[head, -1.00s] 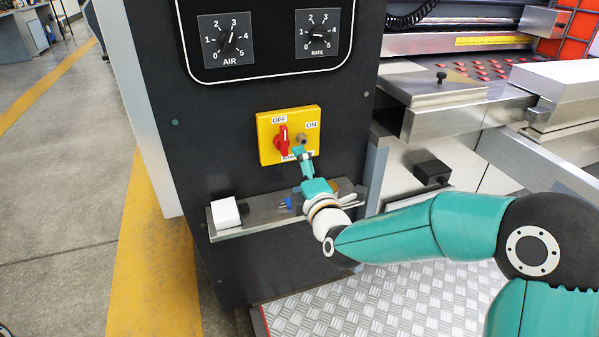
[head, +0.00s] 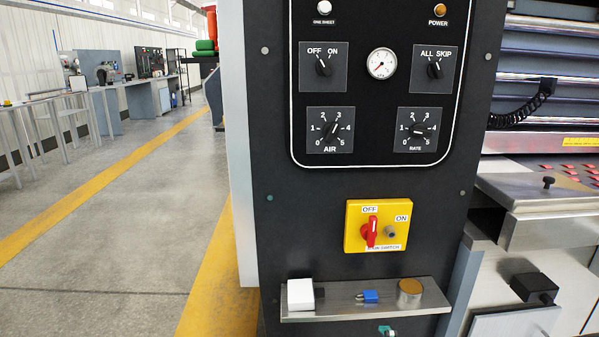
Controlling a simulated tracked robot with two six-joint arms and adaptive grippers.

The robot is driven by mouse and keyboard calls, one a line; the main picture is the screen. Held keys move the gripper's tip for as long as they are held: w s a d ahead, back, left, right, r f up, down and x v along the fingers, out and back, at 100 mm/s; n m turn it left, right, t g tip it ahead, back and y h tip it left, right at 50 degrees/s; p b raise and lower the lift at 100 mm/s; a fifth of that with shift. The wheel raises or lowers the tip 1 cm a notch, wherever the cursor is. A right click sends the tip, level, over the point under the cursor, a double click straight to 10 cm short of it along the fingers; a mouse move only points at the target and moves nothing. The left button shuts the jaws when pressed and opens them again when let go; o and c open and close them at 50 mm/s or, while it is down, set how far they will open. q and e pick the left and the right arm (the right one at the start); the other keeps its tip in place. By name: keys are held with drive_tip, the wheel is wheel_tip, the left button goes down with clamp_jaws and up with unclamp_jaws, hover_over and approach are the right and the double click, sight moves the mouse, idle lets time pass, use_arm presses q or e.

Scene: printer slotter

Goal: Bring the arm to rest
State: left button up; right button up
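The machine's black control panel (head: 350,222) fills the middle of the head view. On it, the yellow main switch plate (head: 353,239) carries a red handle (head: 371,233), which stands near upright below the OFF label. A small round grey part (head: 390,232) sits under ON. My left gripper is not in view.
A metal shelf (head: 340,311) below the switch holds a white block (head: 301,294), a blue padlock-like item (head: 370,296) and a brass-topped round item (head: 410,287). Machine metalwork (head: 560,230) stands at right. Open floor (head: 120,230) lies left.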

drive_tip(key=s+a+f+m+g+y, duration=0.1)
drive_tip(key=s+a+f+m+g, duration=0.2)
drive_tip(key=s+f, duration=0.7)
drive_tip(key=s+a+f+m+g+y, duration=0.1)
drive_tip(key=s+a+f+m+g, duration=0.1)
drive_tip(key=s+f+m+g, duration=0.5)
drive_tip(key=s+a+f+m+g+y, duration=0.15)
drive_tip(key=s+f+m, duration=0.25)
drive_tip(key=s+m, duration=0.65)
wheel_tip(320, 180, up, 24)
drive_tip(key=s+p, duration=0.1)
drive_tip(key=p, duration=2.3)
drive_tip(key=shift+s+a+r+n+g, duration=0.15)
drive_tip(key=shift+s+a+n+g, duration=0.1)
drive_tip(key=shift+a+n+g, duration=0.15)
